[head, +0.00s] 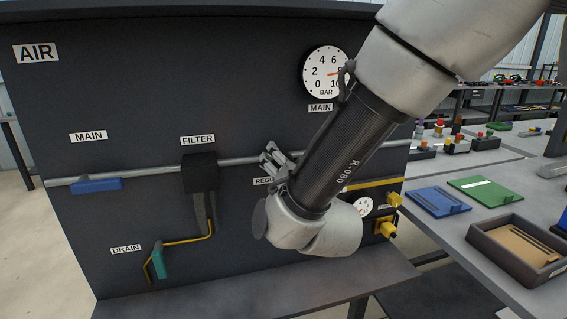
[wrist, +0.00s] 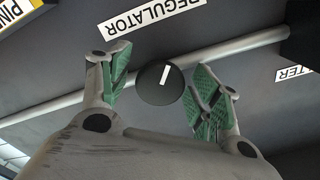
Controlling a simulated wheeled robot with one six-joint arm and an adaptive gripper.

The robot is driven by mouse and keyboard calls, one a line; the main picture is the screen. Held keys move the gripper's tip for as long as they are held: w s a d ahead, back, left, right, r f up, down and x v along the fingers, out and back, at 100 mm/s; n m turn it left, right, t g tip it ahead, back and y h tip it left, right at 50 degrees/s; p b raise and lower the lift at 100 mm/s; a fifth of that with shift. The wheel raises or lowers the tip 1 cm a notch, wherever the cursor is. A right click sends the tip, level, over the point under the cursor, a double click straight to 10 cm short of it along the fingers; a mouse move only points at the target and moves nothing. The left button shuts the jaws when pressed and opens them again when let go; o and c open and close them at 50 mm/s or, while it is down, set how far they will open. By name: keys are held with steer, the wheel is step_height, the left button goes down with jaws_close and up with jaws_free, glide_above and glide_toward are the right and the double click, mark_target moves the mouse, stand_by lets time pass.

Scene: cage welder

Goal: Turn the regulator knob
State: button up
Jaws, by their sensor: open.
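The regulator knob (wrist: 158,84) is a round black knob with a white pointer line. It shows in the wrist view below the REGULATOR label (wrist: 150,14), close to the grey pipe. My gripper (wrist: 160,95) is open, with one green-padded finger on each side of the knob in that view. I see gaps on both sides, and I cannot tell how deep the fingers reach. In the head view my gripper (head: 271,158) is in front of the panel near the partly covered regulator label (head: 265,182). My arm hides the knob there.
The dark panel (head: 120,125) carries a pipe (head: 140,174), a blue MAIN handle (head: 97,185), a filter (head: 202,190), a teal drain handle (head: 159,264) and a large gauge (head: 326,73). A yellow fitting (head: 386,228) sits right of my arm. A table (head: 490,237) with trays stands at right.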

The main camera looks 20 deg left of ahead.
steer(key=c, duration=1.1)
steer(key=shift+o, duration=0.2)
steer(key=shift+n, duration=0.3)
steer(key=n, duration=0.4)
steer(key=shift+n, duration=0.3)
steer(key=n, duration=0.4)
steer(key=shift+n, duration=0.4)
steer(key=shift+n, duration=0.3)
steer(key=o, duration=1.1)
steer(key=shift+c, duration=0.2)
